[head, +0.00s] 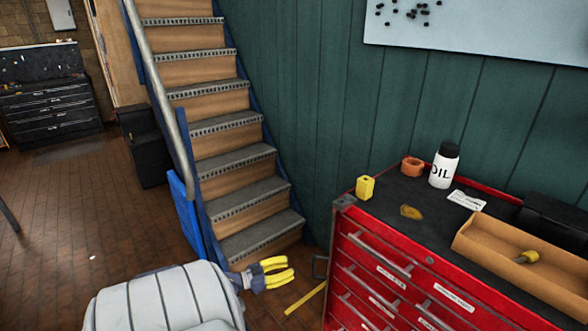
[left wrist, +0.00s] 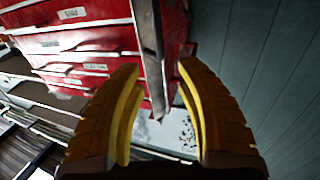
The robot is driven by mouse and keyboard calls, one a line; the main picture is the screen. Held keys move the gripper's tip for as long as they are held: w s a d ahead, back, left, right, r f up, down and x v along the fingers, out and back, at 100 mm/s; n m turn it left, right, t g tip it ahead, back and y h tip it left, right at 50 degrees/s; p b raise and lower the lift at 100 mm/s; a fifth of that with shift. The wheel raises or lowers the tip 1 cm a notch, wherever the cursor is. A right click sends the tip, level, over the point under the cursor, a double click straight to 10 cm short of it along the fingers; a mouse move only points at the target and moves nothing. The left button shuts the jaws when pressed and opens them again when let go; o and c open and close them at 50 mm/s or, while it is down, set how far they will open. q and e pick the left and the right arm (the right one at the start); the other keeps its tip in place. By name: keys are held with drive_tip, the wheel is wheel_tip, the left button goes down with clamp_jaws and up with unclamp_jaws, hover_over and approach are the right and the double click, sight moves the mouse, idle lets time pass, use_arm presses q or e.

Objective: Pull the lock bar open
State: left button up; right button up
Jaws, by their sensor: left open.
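The red tool cabinet (head: 345,255) stands at the right in the head view, its drawers facing front. A grey bar (left wrist: 150,45) runs along the cabinet's corner edge in the left wrist view; it looks like the lock bar. In the head view I cannot make that bar out clearly. My left gripper (head: 290,269), with yellow fingers, is open and empty, left of the cabinet and apart from it. In the left wrist view its fingers (left wrist: 160,78) frame the lower end of the bar without visible contact. My right gripper is out of view.
A dark handle (head: 320,267) sticks out from the cabinet's left side. A yellow strip (head: 305,298) shows low beside the cabinet. On top are a yellow block (head: 365,187), an orange part (head: 412,167), an oil bottle (head: 444,166) and a tray (head: 490,245). Stairs (head: 235,165) rise behind my gripper.

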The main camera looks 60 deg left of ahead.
use_arm(q)
drive_tip(key=shift+s, duration=0.35)
drive_tip(key=shift+c, duration=0.4)
